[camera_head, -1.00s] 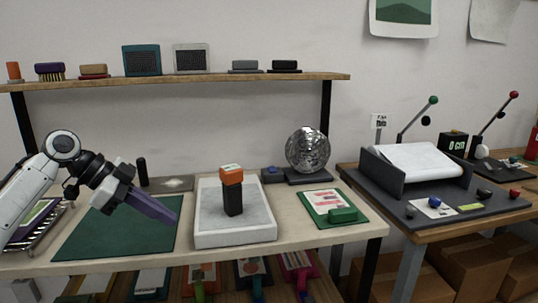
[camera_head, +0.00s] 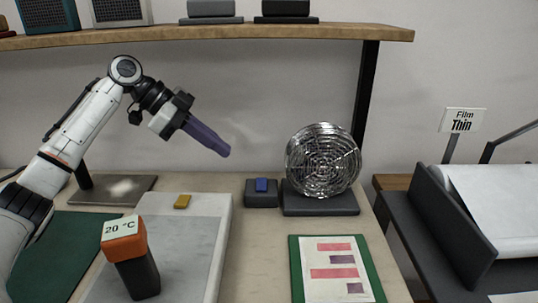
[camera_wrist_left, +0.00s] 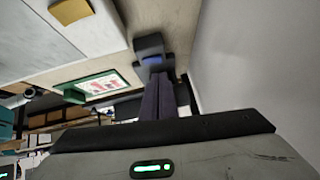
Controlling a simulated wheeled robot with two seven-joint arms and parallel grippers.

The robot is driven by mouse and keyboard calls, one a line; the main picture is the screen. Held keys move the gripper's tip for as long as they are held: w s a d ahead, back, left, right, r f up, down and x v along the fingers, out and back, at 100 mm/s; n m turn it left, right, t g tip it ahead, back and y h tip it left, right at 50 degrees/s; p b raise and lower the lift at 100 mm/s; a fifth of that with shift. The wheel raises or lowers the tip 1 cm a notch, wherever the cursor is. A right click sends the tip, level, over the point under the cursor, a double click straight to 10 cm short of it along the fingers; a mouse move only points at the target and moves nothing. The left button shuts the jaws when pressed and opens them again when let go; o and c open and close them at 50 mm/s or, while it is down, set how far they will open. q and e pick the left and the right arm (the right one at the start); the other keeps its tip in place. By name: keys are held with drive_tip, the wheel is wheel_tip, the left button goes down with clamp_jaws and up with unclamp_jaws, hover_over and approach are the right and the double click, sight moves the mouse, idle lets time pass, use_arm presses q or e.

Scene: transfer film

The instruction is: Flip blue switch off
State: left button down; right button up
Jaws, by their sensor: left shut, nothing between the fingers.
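The blue switch (camera_head: 262,185) sits on a small dark box (camera_head: 261,200) on the table, left of the round metal fan (camera_head: 323,160). In the left wrist view the blue switch (camera_wrist_left: 153,60) shows just beyond my fingertips. My left gripper (camera_head: 226,151) has long purple fingers, shut and empty. It is in the air above and to the left of the switch, apart from it in the head view. The left wrist view also shows the shut fingers (camera_wrist_left: 158,84). My right gripper is not in view.
A grey slab (camera_head: 222,235) with a yellow piece (camera_head: 182,201) and an orange-topped thermometer (camera_head: 124,244) stand left of the switch. A green board with a printed sheet (camera_head: 380,285) lies in front of the fan. A shelf (camera_head: 250,36) runs above.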

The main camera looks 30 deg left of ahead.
use_arm(q)
approach(263, 180)
drive_tip(key=x, duration=0.4)
drive_tip(key=shift+p, duration=0.35)
drive_tip(key=shift+w+d+f, duration=0.3)
drive_tip(key=shift+d+f, duration=0.05)
drive_tip(key=shift+f, duration=0.2)
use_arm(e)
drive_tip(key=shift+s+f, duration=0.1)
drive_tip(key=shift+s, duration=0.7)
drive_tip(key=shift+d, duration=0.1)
